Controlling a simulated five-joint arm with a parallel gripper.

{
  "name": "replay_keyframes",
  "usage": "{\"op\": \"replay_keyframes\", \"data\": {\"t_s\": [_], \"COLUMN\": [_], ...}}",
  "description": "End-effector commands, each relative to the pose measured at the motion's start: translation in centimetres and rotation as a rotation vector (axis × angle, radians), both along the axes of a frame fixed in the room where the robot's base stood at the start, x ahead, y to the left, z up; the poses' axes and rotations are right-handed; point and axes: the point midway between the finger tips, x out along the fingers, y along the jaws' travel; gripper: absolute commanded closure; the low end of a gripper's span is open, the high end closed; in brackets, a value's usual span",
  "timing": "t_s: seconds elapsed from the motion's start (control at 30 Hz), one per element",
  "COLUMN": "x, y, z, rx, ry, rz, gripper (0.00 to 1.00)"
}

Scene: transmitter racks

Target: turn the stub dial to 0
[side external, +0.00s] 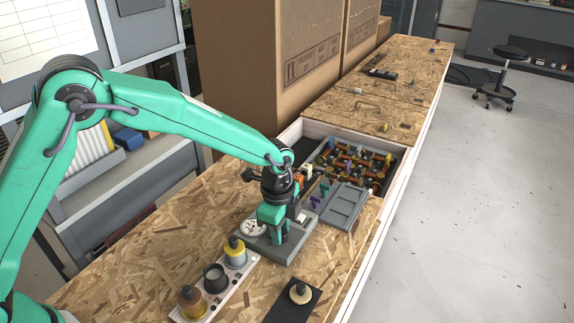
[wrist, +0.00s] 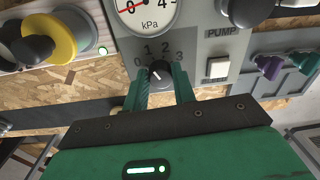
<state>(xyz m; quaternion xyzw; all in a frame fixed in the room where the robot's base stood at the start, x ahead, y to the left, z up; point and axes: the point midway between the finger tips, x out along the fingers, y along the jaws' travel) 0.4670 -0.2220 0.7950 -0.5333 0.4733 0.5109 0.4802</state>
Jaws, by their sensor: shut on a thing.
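The stub dial (wrist: 160,74) is a small dark knob on a grey panel (wrist: 196,40), with the numbers 0 to 3 arched above it in the wrist view. Its white mark points up and left, around 0 to 1; I cannot tell exactly which. My gripper (wrist: 161,79) is shut on the dial, one green finger on each side. In the side view my gripper (side external: 284,233) points down onto the grey panel box (side external: 262,246), and the dial is hidden behind the fingers.
A round kPa gauge (wrist: 146,12) sits just above the numbers. A pump switch (wrist: 217,68) is to the right. A strip with several knobs (side external: 215,283) stands left of the box. A black plate with a pale knob (side external: 300,292) lies in front. A cluttered tray (side external: 352,166) is behind.

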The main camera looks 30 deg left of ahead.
Motion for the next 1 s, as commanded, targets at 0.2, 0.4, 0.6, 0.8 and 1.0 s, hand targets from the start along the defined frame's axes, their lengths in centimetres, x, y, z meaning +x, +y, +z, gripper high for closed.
{"op": "replay_keyframes", "data": {"t_s": [0.2,0.4,0.6,0.8,1.0], "x": [-0.11,-0.14,-0.18,-0.22,-0.26], "y": [-0.08,-0.13,-0.2,-0.25,-0.28], "z": [0.08,0.09,0.09,0.08,0.07], "rx": [-0.002,-0.004,-0.005,-0.005,-0.004], "ry": [0.006,0.013,0.017,0.021,0.023], "rz": [0.15,0.313,0.459,0.553,0.591], "gripper": [0.96,0.97,0.97,0.97,0.97]}}
